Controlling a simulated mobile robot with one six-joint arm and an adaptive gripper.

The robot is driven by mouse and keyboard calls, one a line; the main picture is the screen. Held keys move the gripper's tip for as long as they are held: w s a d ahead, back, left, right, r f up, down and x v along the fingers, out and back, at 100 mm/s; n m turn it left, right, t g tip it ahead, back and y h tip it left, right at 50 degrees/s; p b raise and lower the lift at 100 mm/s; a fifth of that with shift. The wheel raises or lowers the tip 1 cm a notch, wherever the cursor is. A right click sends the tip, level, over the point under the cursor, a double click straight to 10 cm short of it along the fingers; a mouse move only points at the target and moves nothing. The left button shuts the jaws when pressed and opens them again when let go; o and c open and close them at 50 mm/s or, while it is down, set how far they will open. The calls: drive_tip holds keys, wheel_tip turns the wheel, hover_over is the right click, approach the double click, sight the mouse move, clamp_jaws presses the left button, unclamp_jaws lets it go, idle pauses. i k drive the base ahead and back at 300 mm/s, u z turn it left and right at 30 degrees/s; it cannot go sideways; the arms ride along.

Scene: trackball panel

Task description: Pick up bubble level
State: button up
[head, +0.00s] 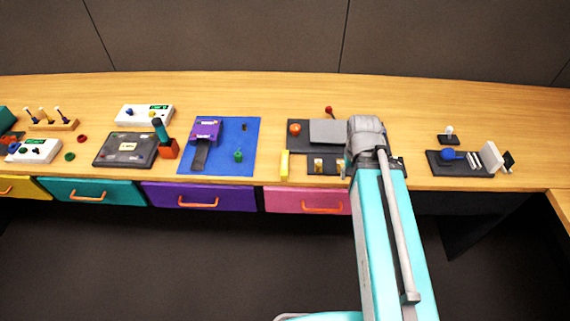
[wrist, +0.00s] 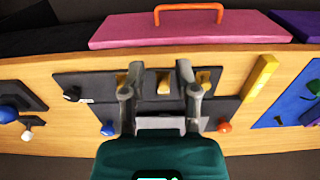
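The bubble level looks to be the plain yellow bar (head: 284,165) lying on the wooden bench, just left of the dark panel in the head view. In the wrist view the yellow bar (wrist: 260,77) lies to the right of the panel, clear of my fingers. No bubble vial can be made out on it. My gripper (wrist: 158,78) is open, with its two fingers apart over the dark panel and nothing held between them. In the head view my arm hides the fingers and part of the panel.
The dark panel (wrist: 88,88) carries small tan blocks (wrist: 163,86), a blue knob (wrist: 108,128) and an orange knob (wrist: 225,127). A blue board (head: 222,168) lies left of the bar. The pink drawer (head: 285,200) is below the bench edge. Bare wood surrounds the bar.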

sight(284, 162)
drive_tip(key=u, duration=0.4)
drive_tip(key=k, duration=0.95)
drive_tip(key=z, duration=0.35)
drive_tip(key=i, duration=0.5)
